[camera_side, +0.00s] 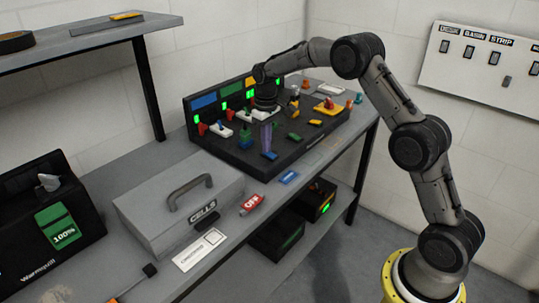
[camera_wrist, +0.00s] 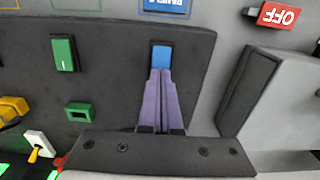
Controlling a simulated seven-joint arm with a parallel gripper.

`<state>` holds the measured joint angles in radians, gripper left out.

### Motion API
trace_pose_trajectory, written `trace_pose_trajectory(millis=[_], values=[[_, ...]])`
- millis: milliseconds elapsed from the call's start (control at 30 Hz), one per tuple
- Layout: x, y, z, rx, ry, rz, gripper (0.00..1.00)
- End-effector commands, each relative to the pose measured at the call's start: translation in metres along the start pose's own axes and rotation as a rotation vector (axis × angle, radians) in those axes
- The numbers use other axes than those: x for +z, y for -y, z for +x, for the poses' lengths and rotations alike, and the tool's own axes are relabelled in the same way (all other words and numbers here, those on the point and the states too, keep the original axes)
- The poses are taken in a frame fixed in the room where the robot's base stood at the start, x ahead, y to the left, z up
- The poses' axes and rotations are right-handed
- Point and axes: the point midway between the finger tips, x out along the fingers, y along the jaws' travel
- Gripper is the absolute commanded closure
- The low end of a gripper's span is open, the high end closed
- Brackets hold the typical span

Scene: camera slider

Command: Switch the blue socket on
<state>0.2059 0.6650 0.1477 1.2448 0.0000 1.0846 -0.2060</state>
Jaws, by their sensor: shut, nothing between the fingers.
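The black panel (camera_side: 225,160) on the bench carries coloured switches and sockets. A small blue rectangular piece (camera_side: 269,155), which looks like the blue socket or its switch, sits near the panel's front edge. In the wrist view the blue piece (camera_wrist: 161,53) lies right at my fingertips. My gripper (camera_side: 267,148) points down over it with its purple fingers together and nothing between them; the fingers also show in the wrist view (camera_wrist: 161,72). The tips cover the piece's near end. I cannot tell whether they touch it, or whether it is on or off.
A green piece (camera_wrist: 62,53) and a green frame (camera_wrist: 79,112) are beside it. Other coloured parts, including a yellow one (camera_side: 316,122), stand close by. A grey CELLS case (camera_side: 180,190) stands next to the panel. A red OFF tag (camera_side: 251,203) and a blue tag (camera_side: 288,177) lie in front.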

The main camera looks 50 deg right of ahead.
Motion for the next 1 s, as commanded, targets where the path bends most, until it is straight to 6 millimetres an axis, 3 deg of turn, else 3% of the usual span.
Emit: trace_pose_trajectory(millis=[467,1000], values=[[0.000,0.000,0.005,0.000,0.001,0.000,1.00],[-0.001,0.000,-0.033,0.001,-0.003,0.000,1.00]])
